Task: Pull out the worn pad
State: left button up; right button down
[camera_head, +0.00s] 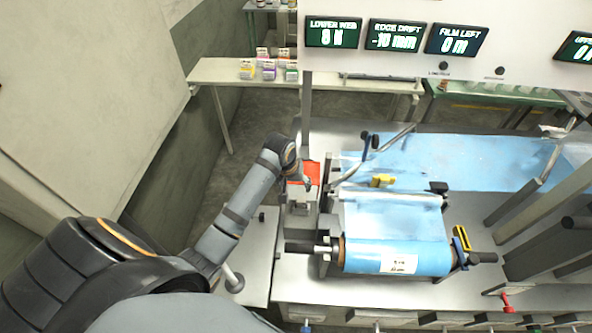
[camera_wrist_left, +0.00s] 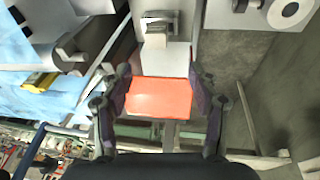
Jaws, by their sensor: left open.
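My left gripper (camera_head: 303,182) is over the left end of the machine bench. In the left wrist view its two dark fingers (camera_wrist_left: 160,80) are spread wide with nothing gripped. An orange-red flat piece (camera_head: 311,171) lies beside the gripper; in the left wrist view this orange piece (camera_wrist_left: 158,98) shows between the fingers, with a gap on each side. A grey block fixture (camera_head: 299,208) stands in front of it, and the fixture also shows at the top of the left wrist view (camera_wrist_left: 157,38). I cannot tell for certain which piece is the worn pad. My right gripper is not in view.
A blue film roll (camera_head: 398,257) with a white label sits on a spindle right of the fixture. Blue film (camera_head: 450,160) spreads behind it. A curved metal lever (camera_head: 372,160) rises close to the gripper. A side table (camera_head: 222,70) holds small coloured boxes.

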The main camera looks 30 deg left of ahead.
aim_at(300, 199)
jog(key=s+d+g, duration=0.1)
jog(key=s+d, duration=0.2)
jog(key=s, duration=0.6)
pick_arm(q)
jog(key=f, duration=0.2)
jog(key=d+f+p, duration=0.1)
jog(key=f, duration=0.1)
jog(key=shift+s+f, duration=0.1)
jog(key=shift+f, duration=0.1)
jog(key=x, duration=0.4)
jog(key=shift+w+f, duration=0.1)
jog(key=shift+w, duration=0.15)
jog(key=shift+f, duration=0.4)
jog(key=shift+c, duration=1.6)
grip_shut()
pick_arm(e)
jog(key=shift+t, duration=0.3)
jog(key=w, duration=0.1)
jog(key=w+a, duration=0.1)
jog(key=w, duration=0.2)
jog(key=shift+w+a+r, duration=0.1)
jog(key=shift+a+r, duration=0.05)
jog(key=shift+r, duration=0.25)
